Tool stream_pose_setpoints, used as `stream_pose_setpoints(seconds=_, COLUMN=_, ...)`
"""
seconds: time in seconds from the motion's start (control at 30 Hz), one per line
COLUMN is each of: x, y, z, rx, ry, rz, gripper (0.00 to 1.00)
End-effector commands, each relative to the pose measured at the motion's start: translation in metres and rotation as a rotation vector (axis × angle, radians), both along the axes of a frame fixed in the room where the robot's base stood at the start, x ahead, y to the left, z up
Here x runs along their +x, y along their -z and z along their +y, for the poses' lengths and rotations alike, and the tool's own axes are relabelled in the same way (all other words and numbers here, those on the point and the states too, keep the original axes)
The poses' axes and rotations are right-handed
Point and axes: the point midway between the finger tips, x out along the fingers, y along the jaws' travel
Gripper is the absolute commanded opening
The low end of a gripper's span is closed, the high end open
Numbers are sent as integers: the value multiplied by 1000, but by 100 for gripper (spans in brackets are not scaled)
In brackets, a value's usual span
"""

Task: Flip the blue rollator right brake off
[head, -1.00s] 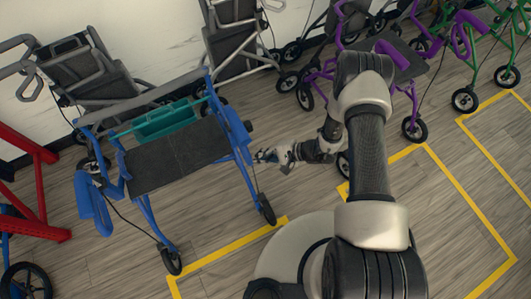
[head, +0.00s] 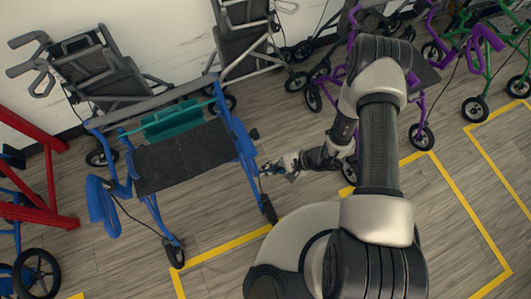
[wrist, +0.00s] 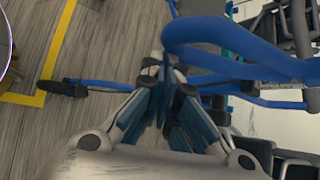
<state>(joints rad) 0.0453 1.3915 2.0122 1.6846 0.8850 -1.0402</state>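The blue rollator (head: 240,150) stands upright left of centre in the head view, with a dark seat (head: 185,157) and a teal tray (head: 172,121). My gripper (head: 272,168) is just right of its right-hand side frame, low beside the handle there. In the wrist view a thick blue handle loop (wrist: 232,66) lies just beyond and right of my gripper (wrist: 168,80). The fingers converge with their tips close together, and I see nothing clearly held between them. The brake lever cannot be made out apart from the handle and fingers.
A purple rollator (head: 421,110) stands behind my arm and a green one (head: 519,83) at far right. A red frame (head: 50,180) is at left. Yellow lines (head: 225,246) mark the floor, which is clear in front.

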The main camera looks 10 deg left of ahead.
Motion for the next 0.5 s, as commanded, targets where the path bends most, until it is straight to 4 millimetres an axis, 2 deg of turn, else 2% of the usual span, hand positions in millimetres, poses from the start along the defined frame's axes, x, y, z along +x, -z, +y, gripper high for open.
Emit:
stream_pose_setpoints(seconds=0.03, x=-3, y=-15, z=-2, rx=-19, ry=-4, rz=29, gripper=0)
stream_pose_setpoints(seconds=0.2, x=-14, y=-33, z=-8, rx=-50, ry=-3, rz=84, gripper=0)
stream_pose_setpoints(seconds=0.5, x=-19, y=-34, z=-8, rx=-46, ry=-8, rz=85, gripper=0)
